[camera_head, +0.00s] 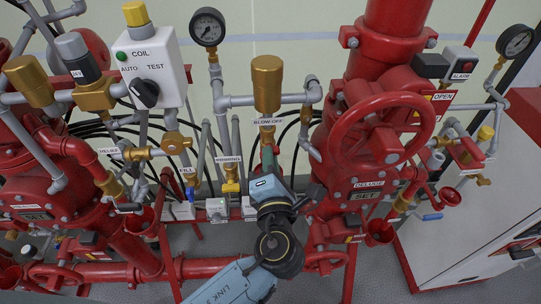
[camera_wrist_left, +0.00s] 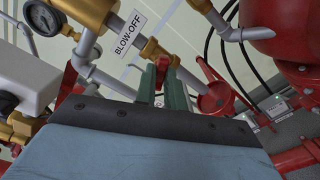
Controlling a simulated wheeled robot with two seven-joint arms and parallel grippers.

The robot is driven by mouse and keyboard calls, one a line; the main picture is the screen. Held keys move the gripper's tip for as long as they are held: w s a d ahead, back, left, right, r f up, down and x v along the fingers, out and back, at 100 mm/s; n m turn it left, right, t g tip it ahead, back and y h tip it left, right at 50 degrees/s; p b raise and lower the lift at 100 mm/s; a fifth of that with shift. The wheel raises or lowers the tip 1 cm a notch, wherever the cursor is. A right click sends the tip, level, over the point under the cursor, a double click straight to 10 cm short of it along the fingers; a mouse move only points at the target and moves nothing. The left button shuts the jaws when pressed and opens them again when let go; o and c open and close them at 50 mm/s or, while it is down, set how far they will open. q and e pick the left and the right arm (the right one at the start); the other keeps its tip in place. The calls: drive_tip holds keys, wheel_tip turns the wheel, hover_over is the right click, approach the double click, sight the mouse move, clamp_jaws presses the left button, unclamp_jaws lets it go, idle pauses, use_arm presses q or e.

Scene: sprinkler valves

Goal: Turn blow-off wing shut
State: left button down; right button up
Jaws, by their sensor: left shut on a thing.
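The BLOW-OFF label (camera_head: 268,121) hangs on the pipe below a brass cylinder (camera_head: 267,84) in the middle of the head view. In the wrist view the same label (camera_wrist_left: 130,33) is beside a brass valve body (camera_wrist_left: 154,50). A small red wing (camera_wrist_left: 160,72) shows at that valve between the green fingers. My left gripper (camera_head: 267,157) comes up from below under the label. In the wrist view my left gripper (camera_wrist_left: 163,84) is shut on the red wing. In the head view the fingers mostly hide the wing. My right gripper is in neither view.
A red handwheel (camera_head: 387,138) stands to the right of my gripper. A grey COIL box (camera_head: 150,70) is to the upper left. Pipes and black hoses crowd the area.

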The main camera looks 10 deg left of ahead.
use_arm(q)
drive_tip(key=c, duration=1.5)
unclamp_jaws()
drive_tip(key=shift+v, duration=5.05)
